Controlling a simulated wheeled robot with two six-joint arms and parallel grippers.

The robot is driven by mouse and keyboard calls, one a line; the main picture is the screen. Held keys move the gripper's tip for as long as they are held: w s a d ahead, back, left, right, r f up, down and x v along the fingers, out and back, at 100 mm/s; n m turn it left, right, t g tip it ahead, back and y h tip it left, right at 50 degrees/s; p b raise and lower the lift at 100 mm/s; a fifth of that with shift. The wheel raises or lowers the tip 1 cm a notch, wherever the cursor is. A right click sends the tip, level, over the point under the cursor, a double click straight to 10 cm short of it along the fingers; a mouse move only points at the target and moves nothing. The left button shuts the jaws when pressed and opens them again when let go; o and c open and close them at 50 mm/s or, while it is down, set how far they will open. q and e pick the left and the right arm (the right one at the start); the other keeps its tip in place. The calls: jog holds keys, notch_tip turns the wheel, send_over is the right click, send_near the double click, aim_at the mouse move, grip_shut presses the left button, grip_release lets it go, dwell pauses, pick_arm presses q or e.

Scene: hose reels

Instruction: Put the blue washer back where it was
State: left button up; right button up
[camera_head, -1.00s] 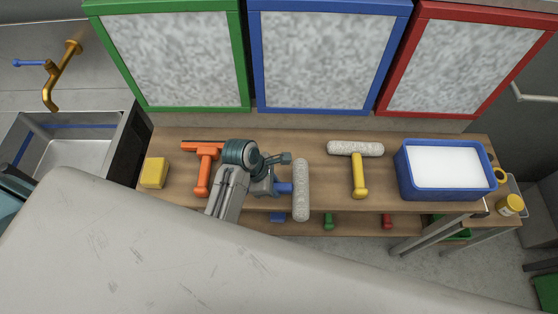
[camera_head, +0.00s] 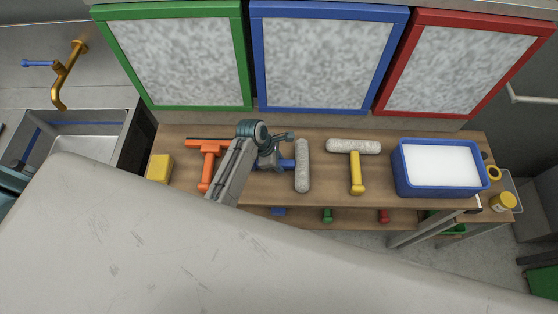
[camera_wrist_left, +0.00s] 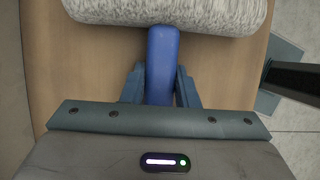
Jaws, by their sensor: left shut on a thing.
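The blue washer has a fluffy white-grey roller (camera_head: 302,166) and a blue handle (camera_head: 287,164). My left gripper (camera_head: 272,160) is shut on that handle, with the roller on its right side in the head view. In the left wrist view the blue handle (camera_wrist_left: 161,65) runs between the fingers of my left gripper (camera_wrist_left: 160,82), and the roller (camera_wrist_left: 165,12) lies across the top. The washer is over the wooden bench (camera_head: 260,190); I cannot tell whether it touches the top. My right gripper is out of view.
A yellow-handled washer (camera_head: 355,172) lies to the right, then a blue tub (camera_head: 398,178) with white contents. An orange squeegee (camera_head: 207,165) and a yellow block (camera_head: 159,168) lie to the left. Green, blue and red framed panels stand behind. Several coloured handles show on a lower shelf.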

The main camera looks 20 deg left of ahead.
pick_arm(q)
jog(key=o, duration=1)
jog(key=shift+c, duration=0.2)
jog(key=shift+r, duration=0.1)
jog(key=shift+a+r, duration=0.15)
jog(key=shift+r, duration=0.05)
jog(key=b+v, duration=0.2)
jog(key=v, duration=0.9)
jog(key=shift+r, duration=0.2)
jog(key=shift+s, duration=0.1)
